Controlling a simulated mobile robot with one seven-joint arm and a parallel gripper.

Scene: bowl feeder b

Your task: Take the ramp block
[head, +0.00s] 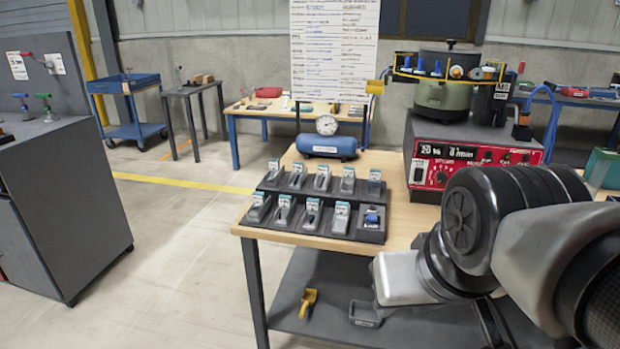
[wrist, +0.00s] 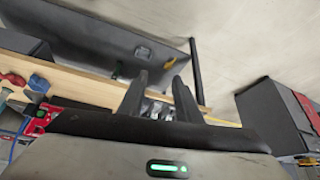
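A dark stepped rack (head: 258,187) sits on the near left corner of the wooden table, holding two rows of small grey parts behind labels too small to read. I cannot tell which one, if any, is the ramp block. One front-right slot holds a blue part (head: 372,217). In the wrist view, the two dark fingers of my gripper (wrist: 160,80) stand apart. Small grey shapes (wrist: 158,104) show behind them, and I see nothing clearly held. In the head view my arm covers the table's right side, and the fingers do not show.
A green bowl feeder (head: 443,95) on a red-fronted control box (head: 455,157) stands at the table's back right. A blue tank with a gauge (head: 327,145) is behind the rack. A yellow part (head: 308,302) and small dark tray (head: 364,314) lie on the lower shelf.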

